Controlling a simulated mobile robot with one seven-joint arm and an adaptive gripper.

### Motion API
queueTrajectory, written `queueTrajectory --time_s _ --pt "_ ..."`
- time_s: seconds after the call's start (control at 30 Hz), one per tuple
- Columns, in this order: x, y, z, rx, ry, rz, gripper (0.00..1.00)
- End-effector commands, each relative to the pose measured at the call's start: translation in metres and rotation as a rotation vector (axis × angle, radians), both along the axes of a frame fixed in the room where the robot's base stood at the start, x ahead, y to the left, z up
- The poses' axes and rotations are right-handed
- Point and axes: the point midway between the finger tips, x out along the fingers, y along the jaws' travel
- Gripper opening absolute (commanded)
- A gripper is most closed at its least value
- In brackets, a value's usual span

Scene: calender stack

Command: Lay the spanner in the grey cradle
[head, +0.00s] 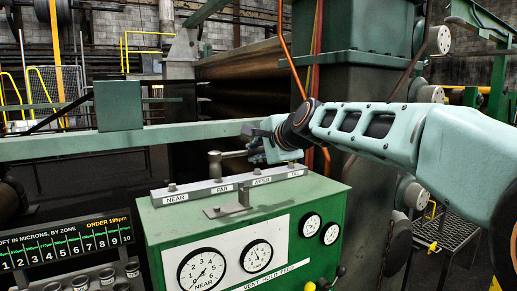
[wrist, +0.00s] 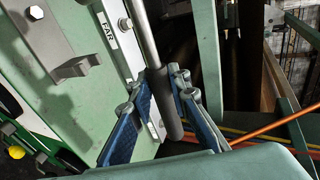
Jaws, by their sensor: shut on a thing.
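The spanner (head: 215,164) is grey, with an upright socket head over the stud by the FAR label and a bar out to the right. In the wrist view its bar and dark grip (wrist: 171,112) lie between my blue finger pads. My gripper (head: 262,148) is shut on that grip, above the cabinet's back edge. I cannot tell whether the head is seated on the stud or just above it. The grey cradle (head: 229,209), a flat plate with an upright notched bracket, sits empty on the cabinet top; its bracket (wrist: 74,67) shows left in the wrist view.
The green cabinet (head: 160,227) carries a labelled rail (head: 240,183) with several studs between cradle and gripper. Gauges (head: 202,270) face front. A green beam (head: 90,143) and a large column (head: 345,125) stand behind. A display board (head: 65,243) is at lower left.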

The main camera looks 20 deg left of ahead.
Motion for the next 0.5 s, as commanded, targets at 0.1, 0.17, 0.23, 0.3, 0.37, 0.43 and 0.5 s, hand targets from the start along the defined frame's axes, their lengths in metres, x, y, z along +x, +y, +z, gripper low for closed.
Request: queueTrajectory --time_s 0.1,0.17,0.23,0.3,0.37,0.43,0.5 --pt "-0.0004 0.0004 0.0016 0.002 -0.002 0.000 0.00" --pt "-0.0002 0.0002 0.0015 0.002 -0.002 0.000 0.00" --pt "-0.0001 0.0002 0.0014 0.002 -0.002 -0.001 0.00" --pt "-0.0002 0.0000 0.0012 0.001 -0.003 0.000 0.00" --pt "-0.0003 -0.0002 0.0009 0.001 -0.005 0.000 0.00" --pt "-0.0006 -0.0006 0.0005 -0.001 -0.009 0.002 0.00" --pt "-0.0009 -0.0009 -0.0020 -0.002 -0.011 0.004 0.00"
